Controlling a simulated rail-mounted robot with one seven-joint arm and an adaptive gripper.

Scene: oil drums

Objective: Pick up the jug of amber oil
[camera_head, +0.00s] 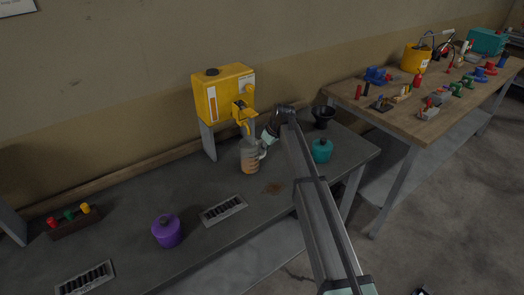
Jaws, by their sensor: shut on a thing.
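The jug of amber oil (251,157) is a clear jug with amber liquid showing in it and a handle on its right side. It is upright at the dark workbench, just below and in front of the spout of a yellow tank. My gripper (268,139) is at the jug's right side, by the handle, and is shut on the jug. My arm reaches in from the lower right, and the fingertips are small and partly hidden. I cannot tell whether the jug's base touches the bench.
The yellow dispenser tank (223,95) stands close behind the jug. A teal pot (322,151) and a black funnel (323,117) are right of my arm. A purple pot (167,231) and a grate (223,210) are in front. A wooden table (440,118) with many parts stands right.

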